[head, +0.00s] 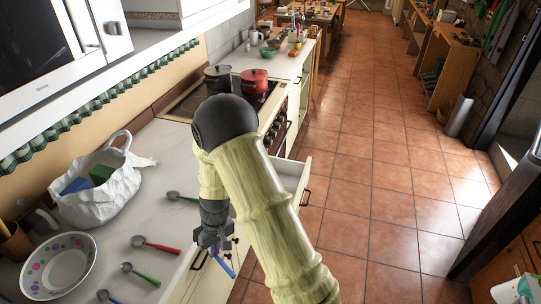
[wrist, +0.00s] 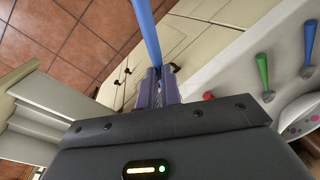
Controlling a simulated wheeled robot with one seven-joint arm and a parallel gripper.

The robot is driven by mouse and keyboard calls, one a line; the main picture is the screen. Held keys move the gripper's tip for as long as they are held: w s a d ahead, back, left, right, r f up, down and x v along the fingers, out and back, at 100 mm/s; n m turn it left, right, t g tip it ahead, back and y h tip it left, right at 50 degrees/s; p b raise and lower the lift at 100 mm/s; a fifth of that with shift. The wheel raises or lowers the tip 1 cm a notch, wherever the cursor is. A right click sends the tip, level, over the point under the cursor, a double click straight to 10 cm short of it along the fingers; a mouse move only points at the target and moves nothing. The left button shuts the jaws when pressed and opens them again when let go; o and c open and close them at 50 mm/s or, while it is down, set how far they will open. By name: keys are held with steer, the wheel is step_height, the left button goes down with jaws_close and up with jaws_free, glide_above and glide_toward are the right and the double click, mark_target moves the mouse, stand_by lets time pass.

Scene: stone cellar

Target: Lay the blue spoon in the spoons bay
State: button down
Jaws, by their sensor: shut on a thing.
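My gripper (head: 212,240) is shut on a blue spoon (head: 225,266). It holds it beside the counter's front edge, above the floor side. In the wrist view the blue handle (wrist: 147,35) sticks out beyond my gripper (wrist: 157,88); its bowl cannot be made out clearly. An open drawer (head: 293,172) stands out from the counter front, partly hidden behind my arm. The drawer also shows in the wrist view (wrist: 42,112), left of my gripper. The spoons bay cannot be made out in either view.
The counter (head: 182,160) holds a red-handled spoon (head: 160,246), a green-handled spoon (head: 142,275), another blue-handled spoon (head: 110,297), a dark spoon (head: 180,196), a spotted bowl (head: 80,277) and a white bag (head: 105,195). Pots (head: 254,81) stand behind. The tiled floor (head: 375,210) at right is clear.

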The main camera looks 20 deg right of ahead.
steer(key=w+d+f+m, duration=0.3)
steer(key=d+f, duration=0.4)
steer(key=d, duration=0.4)
steer(key=shift+d+m+t, duration=0.3)
steer(key=shift+m+t, duration=0.1)
steer(key=shift+m, duration=0.1)
